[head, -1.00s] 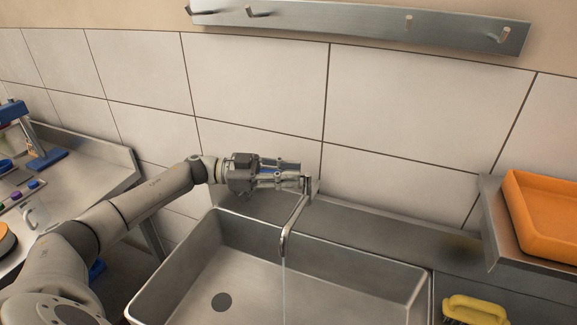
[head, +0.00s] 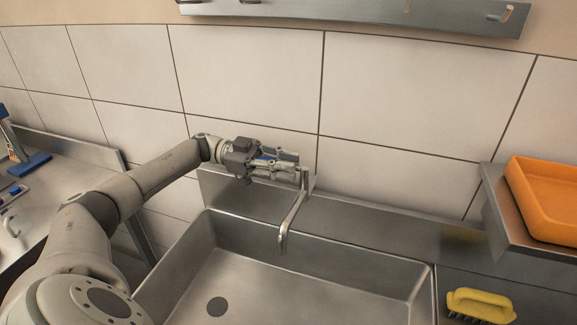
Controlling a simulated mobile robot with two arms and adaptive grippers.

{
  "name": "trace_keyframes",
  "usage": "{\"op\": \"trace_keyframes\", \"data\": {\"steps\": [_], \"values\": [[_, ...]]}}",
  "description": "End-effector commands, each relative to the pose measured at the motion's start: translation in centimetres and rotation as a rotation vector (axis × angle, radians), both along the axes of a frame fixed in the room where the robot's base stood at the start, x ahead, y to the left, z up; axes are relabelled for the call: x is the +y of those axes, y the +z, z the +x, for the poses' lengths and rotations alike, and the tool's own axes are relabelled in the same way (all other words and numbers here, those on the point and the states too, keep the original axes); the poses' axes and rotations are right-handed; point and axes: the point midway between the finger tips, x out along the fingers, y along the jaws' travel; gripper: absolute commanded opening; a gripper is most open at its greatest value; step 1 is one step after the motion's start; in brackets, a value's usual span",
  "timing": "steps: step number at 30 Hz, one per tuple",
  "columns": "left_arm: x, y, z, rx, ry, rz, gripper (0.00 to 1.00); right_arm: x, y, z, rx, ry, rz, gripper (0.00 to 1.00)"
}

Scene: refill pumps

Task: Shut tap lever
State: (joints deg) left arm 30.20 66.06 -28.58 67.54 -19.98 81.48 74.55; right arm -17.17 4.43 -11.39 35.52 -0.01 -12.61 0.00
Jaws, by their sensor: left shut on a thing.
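The metal tap (head: 289,224) stands at the back of the sink, its spout reaching forward over the basin. No water shows below the spout. My left gripper (head: 297,171) is at the top of the tap, its fingers shut on the tap lever (head: 305,174), which is small and partly hidden by the fingers. My right gripper is out of view.
An orange tray (head: 540,205) sits on a steel shelf (head: 497,215) at the right. A yellow brush (head: 480,303) lies beside the sink. A hook rail (head: 360,15) is on the tiled wall. A blue-based stand (head: 28,164) is on the left counter.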

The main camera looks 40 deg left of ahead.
Motion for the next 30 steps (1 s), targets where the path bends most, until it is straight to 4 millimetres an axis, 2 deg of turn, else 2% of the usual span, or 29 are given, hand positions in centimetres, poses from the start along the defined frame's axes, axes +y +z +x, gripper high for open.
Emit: {"op": "trace_keyframes", "data": {"steps": [1, 3, 4, 9, 21, 26, 30], "values": [[0.1, 0.7, 0.1, -0.012, 0.003, -0.007, 0.00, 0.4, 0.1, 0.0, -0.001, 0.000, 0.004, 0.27], [0.1, 0.8, 0.1, -0.012, 0.004, -0.008, 0.00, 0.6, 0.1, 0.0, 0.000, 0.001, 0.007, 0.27], [0.1, 0.8, 0.1, -0.013, 0.004, -0.007, 0.19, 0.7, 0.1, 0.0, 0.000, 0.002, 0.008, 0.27], [0.1, 0.8, 0.1, -0.013, 0.004, -0.008, 0.41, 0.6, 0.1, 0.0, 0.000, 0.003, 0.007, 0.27], [0.4, 0.3, 0.0, -0.005, 0.002, -0.003, 0.41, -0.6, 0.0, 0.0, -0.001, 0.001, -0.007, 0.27], [2.4, 0.3, -0.6, -0.005, 0.005, -0.002, 0.41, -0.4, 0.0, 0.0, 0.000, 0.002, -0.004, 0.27], [4.9, 0.4, -1.5, -0.007, 0.006, -0.003, 0.41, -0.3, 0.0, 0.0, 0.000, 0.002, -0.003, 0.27]]}}
